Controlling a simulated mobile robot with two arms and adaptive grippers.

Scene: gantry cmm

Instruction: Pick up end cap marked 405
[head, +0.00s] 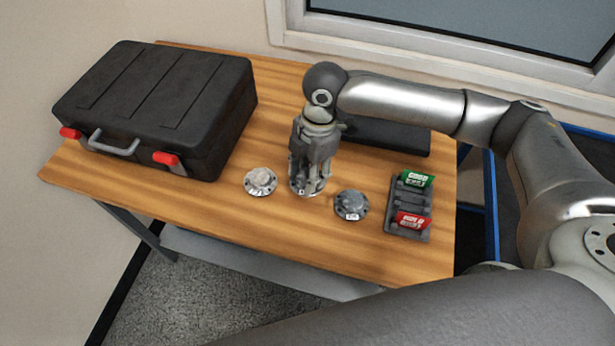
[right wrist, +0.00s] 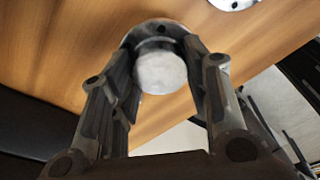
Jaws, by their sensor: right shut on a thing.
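Three round grey flanged end caps stand in a row near the table's front edge. The left end cap (head: 260,181) is light. The right end cap (head: 351,204) is darker and bears a small white label. The middle end cap (head: 295,187) is mostly hidden under my right gripper (head: 308,180). That gripper points down and is shut on the middle end cap. In the right wrist view, the cap's round boss (right wrist: 161,72) sits between the two fingers. I cannot read the number 405 on any cap. My left gripper is not in view.
A black case (head: 165,100) with red latches fills the table's left side. A flat black object (head: 388,135) lies behind my gripper. The table's (head: 250,218) front strip is clear.

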